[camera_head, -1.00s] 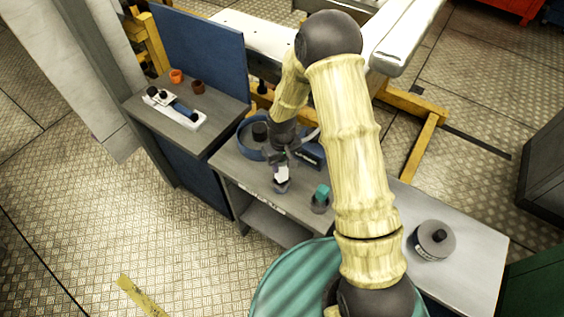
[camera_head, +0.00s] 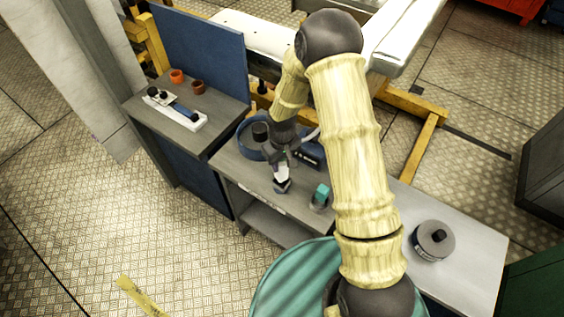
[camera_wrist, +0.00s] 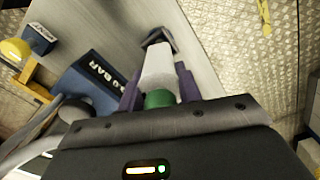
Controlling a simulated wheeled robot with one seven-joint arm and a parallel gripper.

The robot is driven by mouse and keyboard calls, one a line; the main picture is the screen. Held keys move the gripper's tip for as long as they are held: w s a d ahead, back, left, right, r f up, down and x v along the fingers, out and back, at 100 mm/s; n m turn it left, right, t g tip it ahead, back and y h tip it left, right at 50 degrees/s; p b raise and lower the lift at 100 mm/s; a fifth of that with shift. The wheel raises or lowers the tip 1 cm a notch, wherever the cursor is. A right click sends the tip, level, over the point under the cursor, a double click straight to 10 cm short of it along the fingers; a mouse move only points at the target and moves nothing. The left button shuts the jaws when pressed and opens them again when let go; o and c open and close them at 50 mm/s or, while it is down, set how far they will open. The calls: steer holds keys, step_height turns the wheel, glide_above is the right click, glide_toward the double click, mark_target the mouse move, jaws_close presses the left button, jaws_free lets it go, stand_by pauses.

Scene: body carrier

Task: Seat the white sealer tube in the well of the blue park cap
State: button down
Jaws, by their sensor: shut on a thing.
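My gripper (camera_head: 281,160) is shut on the white sealer tube (camera_head: 283,173), above the front edge of the grey bench. In the wrist view the tube (camera_wrist: 158,66) sits between the purple-grey fingers, with a green end (camera_wrist: 159,98) toward the palm. At the tube's far end is a dark blue-grey piece (camera_wrist: 155,35), which looks like the park cap; it also shows below the tube in the head view (camera_head: 281,187). The tube hides the well. I cannot tell whether its tip is in the well or just above it.
A teal block on a round grey holder (camera_head: 320,203) stands right of the gripper. A grey disc with a black knob (camera_head: 435,240) is far right. The bench between is clear.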

steer(key=shift+r+p, duration=0.35)
steer(key=shift+r, duration=0.3)
steer(key=shift+f+b, duration=1.05)
steer(key=shift+f, duration=0.3)
steer(key=shift+r, duration=0.15)
steer(key=shift+r+p, duration=0.95)
steer(key=shift+r, duration=0.25)
steer(key=shift+f+b, duration=1.05)
steer(key=shift+f, duration=0.3)
stand_by(0.3)
steer(key=c, duration=0.9)
jaws_free()
step_height(320, 180, up, 18)
steer(key=b, duration=0.3)
steer(key=shift+f+b, duration=0.25)
steer(key=shift+b, duration=0.1)
